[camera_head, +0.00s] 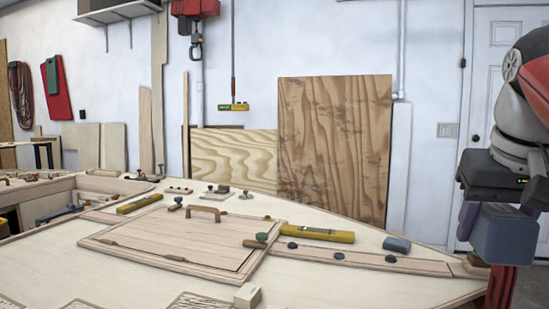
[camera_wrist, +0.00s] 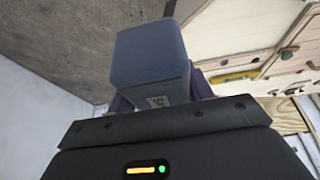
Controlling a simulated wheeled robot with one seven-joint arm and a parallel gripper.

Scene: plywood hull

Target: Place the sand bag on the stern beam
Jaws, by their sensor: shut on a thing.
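My gripper (camera_head: 488,220) is at the right edge of the head view, pointing down, with purple fingers. It is shut on a blue-grey block-shaped bag (camera_head: 507,236), which I take to be the sand bag. In the wrist view the bag (camera_wrist: 150,58) sits between the fingers, with a small printed label on its near face. A long, narrow wooden beam (camera_head: 425,264) with dark round knobs runs along the right part of the plywood hull; I cannot tell for certain that it is the stern beam. The bag hangs right of the hull's tapered end.
A smaller blue-grey block (camera_head: 397,245) lies on the hull near the beam. A yellow level (camera_head: 317,234), a hatch panel with a handle (camera_head: 200,235) and several small tools occupy the deck. A plywood sheet (camera_head: 335,150) leans on the back wall.

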